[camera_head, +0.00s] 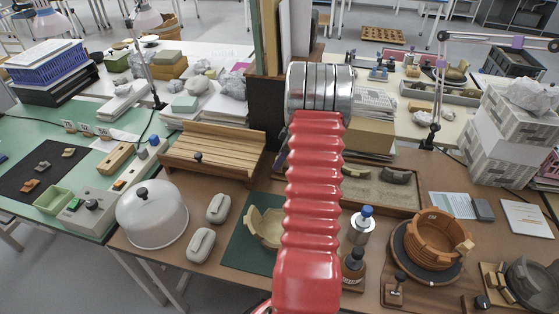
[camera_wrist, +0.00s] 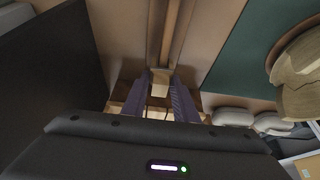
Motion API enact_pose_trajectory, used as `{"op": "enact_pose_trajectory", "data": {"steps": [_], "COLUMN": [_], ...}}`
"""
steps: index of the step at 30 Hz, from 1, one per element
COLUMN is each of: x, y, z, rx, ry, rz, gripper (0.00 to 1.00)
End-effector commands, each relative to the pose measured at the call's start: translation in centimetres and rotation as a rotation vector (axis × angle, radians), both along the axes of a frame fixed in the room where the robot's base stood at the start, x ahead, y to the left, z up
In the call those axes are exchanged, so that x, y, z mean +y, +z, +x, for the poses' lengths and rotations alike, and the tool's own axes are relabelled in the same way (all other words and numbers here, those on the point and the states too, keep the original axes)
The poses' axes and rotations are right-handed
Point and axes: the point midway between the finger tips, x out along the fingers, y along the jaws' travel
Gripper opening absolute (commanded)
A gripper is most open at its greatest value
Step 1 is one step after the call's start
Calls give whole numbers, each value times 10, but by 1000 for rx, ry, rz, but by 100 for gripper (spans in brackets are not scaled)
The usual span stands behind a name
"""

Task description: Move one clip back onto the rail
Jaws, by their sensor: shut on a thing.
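In the wrist view, my gripper (camera_wrist: 160,84) points at the brown table with its two dark purple fingers close together. A small pale wooden piece, apparently a clip (camera_wrist: 160,77), is between the fingertips. A long narrow wooden strip (camera_wrist: 172,28), possibly the rail, runs away from the fingertips; I cannot tell whether the clip touches it. In the head view my red arm hides the gripper and the held piece.
A part-built pale pot (camera_head: 262,227) stands on a green mat (camera_head: 243,262), left of my arm. Bottles (camera_head: 361,226) (camera_head: 353,268) stand close to its right. A slatted wooden rack (camera_head: 222,150), two grey-white pads (camera_head: 201,244) and a white dome (camera_head: 152,215) are to the left.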

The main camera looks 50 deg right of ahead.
Motion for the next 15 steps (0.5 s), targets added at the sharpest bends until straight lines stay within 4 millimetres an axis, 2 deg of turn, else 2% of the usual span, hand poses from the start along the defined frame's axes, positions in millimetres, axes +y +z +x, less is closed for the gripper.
{"op": "enact_pose_trajectory", "data": {"steps": [12,13,15], "x": [0,0,0], "y": [0,0,0], "z": [0,0,0], "rx": [0,0,0], "ry": [0,0,0], "rz": [0,0,0], "gripper": [17,27,32]}}
